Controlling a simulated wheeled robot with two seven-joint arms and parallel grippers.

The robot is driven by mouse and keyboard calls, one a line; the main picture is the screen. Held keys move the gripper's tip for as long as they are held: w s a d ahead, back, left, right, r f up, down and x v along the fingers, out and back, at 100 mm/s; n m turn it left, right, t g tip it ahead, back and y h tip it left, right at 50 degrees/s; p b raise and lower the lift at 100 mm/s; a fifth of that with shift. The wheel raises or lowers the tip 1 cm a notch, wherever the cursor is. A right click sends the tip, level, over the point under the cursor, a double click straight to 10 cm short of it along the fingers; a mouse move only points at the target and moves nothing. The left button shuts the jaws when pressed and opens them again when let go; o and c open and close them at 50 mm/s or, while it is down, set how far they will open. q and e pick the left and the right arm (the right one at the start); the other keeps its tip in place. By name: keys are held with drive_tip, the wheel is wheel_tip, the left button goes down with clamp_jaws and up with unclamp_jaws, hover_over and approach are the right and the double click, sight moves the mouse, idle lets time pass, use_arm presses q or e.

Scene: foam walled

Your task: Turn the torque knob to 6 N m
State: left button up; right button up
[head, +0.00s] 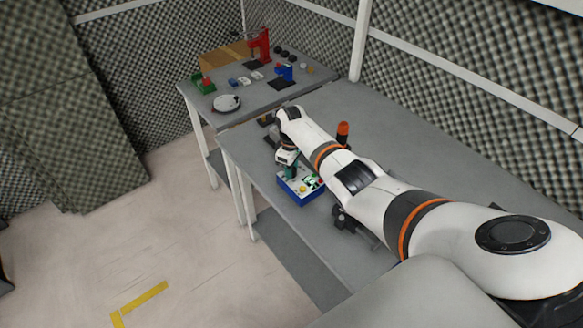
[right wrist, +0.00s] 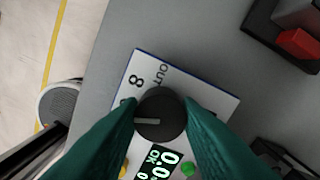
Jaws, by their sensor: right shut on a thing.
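The torque knob (right wrist: 163,108) is a round black knob with a white pointer line that points left in the right wrist view. It sits on a white panel (right wrist: 215,97) on top of a blue box (head: 298,198). A printed 8 shows up and left of the knob; other scale marks are hidden by my fingers. A display (right wrist: 163,160) reads 0.0 with OK. My right gripper (right wrist: 160,112) has its teal fingers shut on the knob from both sides; it also shows in the head view (head: 290,173). My left gripper is out of view.
A yellow button (right wrist: 124,168) and a green button (right wrist: 188,166) flank the display. A black tray with a red block (right wrist: 297,42) lies beside the box. An orange-topped object (head: 343,130) stands behind my right arm. A second table (head: 240,112) holds a red press and small parts.

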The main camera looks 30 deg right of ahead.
idle(0.4)
drive_tip(key=o, duration=1)
wheel_tip(320, 180, up, 12)
drive_tip(key=shift+r+b, duration=0.1)
drive_tip(key=shift+b, duration=0.45)
